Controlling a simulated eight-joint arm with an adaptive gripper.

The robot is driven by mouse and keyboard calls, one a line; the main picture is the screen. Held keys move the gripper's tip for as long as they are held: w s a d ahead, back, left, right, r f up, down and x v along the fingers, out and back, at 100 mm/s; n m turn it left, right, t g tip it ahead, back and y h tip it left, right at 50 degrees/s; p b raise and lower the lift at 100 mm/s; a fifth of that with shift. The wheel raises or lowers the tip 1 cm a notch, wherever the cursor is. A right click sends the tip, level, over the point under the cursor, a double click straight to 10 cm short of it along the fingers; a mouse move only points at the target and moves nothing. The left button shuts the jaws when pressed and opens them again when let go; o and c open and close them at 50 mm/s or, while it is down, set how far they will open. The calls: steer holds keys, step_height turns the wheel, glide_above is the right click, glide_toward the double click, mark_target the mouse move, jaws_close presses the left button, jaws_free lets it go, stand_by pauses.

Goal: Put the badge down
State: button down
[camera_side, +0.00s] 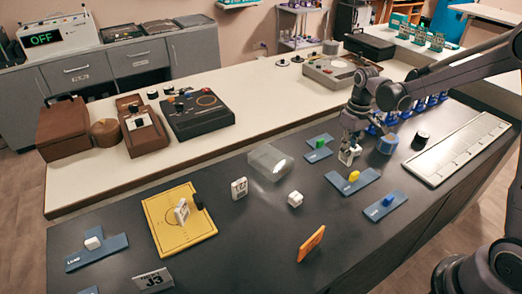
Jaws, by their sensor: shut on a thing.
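My gripper (350,141) is at the right half of the dark table, pointing down. It is shut on a small whitish thing, which I take to be the badge (349,156); its markings are too small to read. The badge is between the blue holder with a green block and the blue holder with a yellow block. I cannot tell whether its lower edge touches the table. Two similar white tags show: one stands on the dark table (239,188), the other on the yellow board (182,211).
Blue holders carry a green block (320,142), a yellow block (354,176), a blue block (388,200) and a white block (93,243). A clear container (268,162), white cube (295,199), orange plate (311,243) and J3 sign (153,281) stand around. The table's middle front is mostly clear.

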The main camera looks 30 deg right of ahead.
mark_target(345, 162)
steer(key=shift+f, duration=1.95)
steer(key=shift+f, duration=0.15)
steer(key=c, duration=1.4)
jaws_free()
